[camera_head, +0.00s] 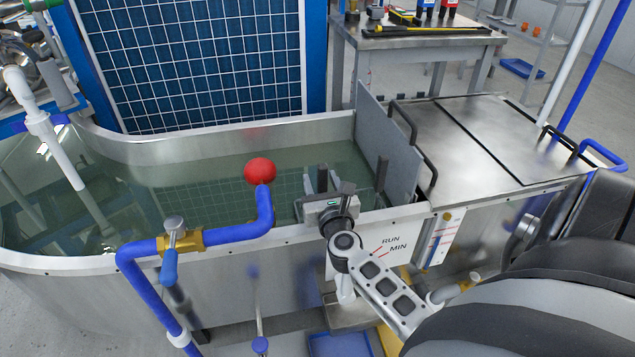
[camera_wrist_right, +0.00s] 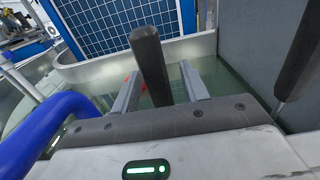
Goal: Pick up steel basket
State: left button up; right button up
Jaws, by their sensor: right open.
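I cannot make out a clear outline of the steel basket. A faint grid pattern (camera_head: 285,186) shows in the tank's water, and I cannot tell if it is basket mesh or a reflection. A dark upright post (camera_wrist_right: 150,60), perhaps a basket handle, stands between the open fingers of my right gripper (camera_head: 321,181) in the wrist view, and I cannot tell if they touch it. A second dark post (camera_head: 382,174) stands to the right, by the grey upright plate; it also shows in the wrist view (camera_wrist_right: 303,50). My left gripper is out of view.
The metal tank (camera_head: 90,264) holds greenish water. A grey upright plate (camera_head: 390,150) and a steel lid (camera_head: 475,140) close off the right side.

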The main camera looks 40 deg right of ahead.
jog(key=shift+w+d+f, duration=0.1)
jog(key=shift+w+d, duration=0.2)
jog(key=shift+w, duration=0.3)
grip_shut()
